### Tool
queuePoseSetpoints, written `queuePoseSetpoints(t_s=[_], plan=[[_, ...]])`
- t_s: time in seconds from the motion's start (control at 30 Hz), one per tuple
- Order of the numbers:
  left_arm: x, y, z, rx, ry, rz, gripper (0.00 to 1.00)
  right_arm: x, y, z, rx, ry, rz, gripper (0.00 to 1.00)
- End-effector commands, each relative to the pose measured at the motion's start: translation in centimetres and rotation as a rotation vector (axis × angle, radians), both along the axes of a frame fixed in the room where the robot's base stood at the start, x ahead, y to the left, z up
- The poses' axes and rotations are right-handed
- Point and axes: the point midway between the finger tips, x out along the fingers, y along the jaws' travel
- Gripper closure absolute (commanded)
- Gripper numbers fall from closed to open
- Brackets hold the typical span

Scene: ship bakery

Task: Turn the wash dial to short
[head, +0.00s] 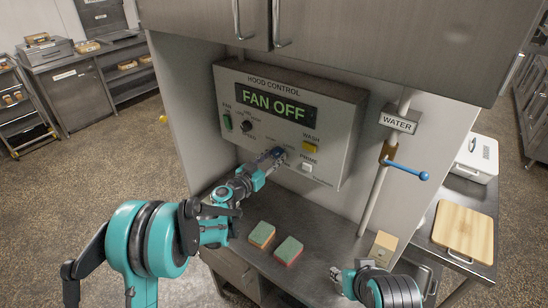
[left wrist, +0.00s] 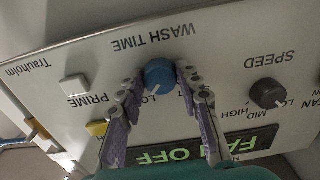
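The blue wash dial (head: 278,152) is low on the hood control panel (head: 340,125), below the "FAN OFF" display (head: 277,103).
The black fan speed dial (head: 247,126), yellow wash button (head: 310,147) and white prime button (head: 307,168) are near the dial. Two sponges (head: 262,235) (head: 288,251) lie on the counter. A pipe with a blue water handle (head: 408,170) stands right of the panel.

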Motion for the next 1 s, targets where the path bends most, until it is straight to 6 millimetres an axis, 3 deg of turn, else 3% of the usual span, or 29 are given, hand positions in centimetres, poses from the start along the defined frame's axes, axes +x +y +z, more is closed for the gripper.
queuePoseSetpoints(t_s=[0.47, 1.0], plan=[[0.0, 0.0, -0.1, -0.081, 0.059, 0.0, 0.94, 0.0, 0.0, -0.8, 0.0, 0.0, 0.0, 0.6], [-0.1, -0.1, -0.1, -0.465, 0.337, 0.0, 0.94, 0.0, 0.0, -3.3, 0.0, 0.0, 0.0, 0.6]])
